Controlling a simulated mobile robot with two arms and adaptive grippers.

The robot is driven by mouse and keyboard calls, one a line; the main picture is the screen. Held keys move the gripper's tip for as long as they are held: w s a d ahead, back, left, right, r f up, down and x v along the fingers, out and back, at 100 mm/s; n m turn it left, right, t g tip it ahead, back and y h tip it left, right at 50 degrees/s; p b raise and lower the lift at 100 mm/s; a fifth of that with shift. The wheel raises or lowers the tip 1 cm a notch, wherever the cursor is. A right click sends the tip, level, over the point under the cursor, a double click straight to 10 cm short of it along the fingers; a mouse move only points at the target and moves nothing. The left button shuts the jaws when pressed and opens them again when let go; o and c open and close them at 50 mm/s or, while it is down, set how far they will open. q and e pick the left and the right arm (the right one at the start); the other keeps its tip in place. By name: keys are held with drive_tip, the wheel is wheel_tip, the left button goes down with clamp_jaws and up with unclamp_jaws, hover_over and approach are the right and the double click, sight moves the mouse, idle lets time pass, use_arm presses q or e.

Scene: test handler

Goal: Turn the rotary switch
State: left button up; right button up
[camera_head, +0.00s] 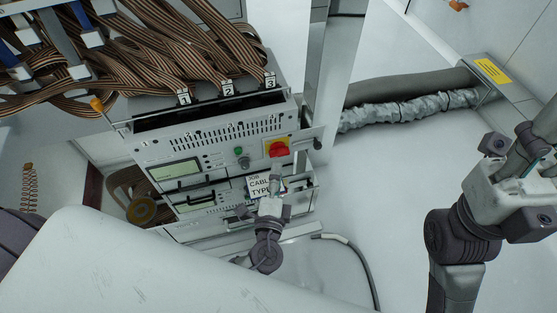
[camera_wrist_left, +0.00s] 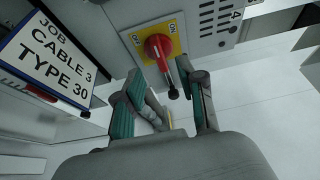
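The rotary switch (camera_head: 278,149) is a red knob on a yellow plate, on the upper right of the grey front panel. It also shows in the left wrist view (camera_wrist_left: 157,46), with its red handle pointing down toward my fingers. My left gripper (camera_head: 272,184) is just below the switch in the head view. In the left wrist view the gripper (camera_wrist_left: 160,70) has its two fingers spread, with a gap between them below the knob. No contact with the knob is clear. My right arm is at the right edge of the head view; its fingers cannot be made out clearly.
A white sign reading "JOB CABLE 3 TYPE 30" (camera_wrist_left: 53,58) stands left of the fingers. A green button (camera_head: 238,151) and small screen (camera_head: 174,170) are left of the switch. Brown ribbon cables (camera_head: 150,60) hang above. Open pale floor (camera_head: 400,170) lies right.

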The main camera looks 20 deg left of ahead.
sight(279, 157)
use_arm(q)
drive_tip(key=shift+b+x, duration=0.3)
drive_tip(key=shift+x, duration=2.45)
clamp_jaws()
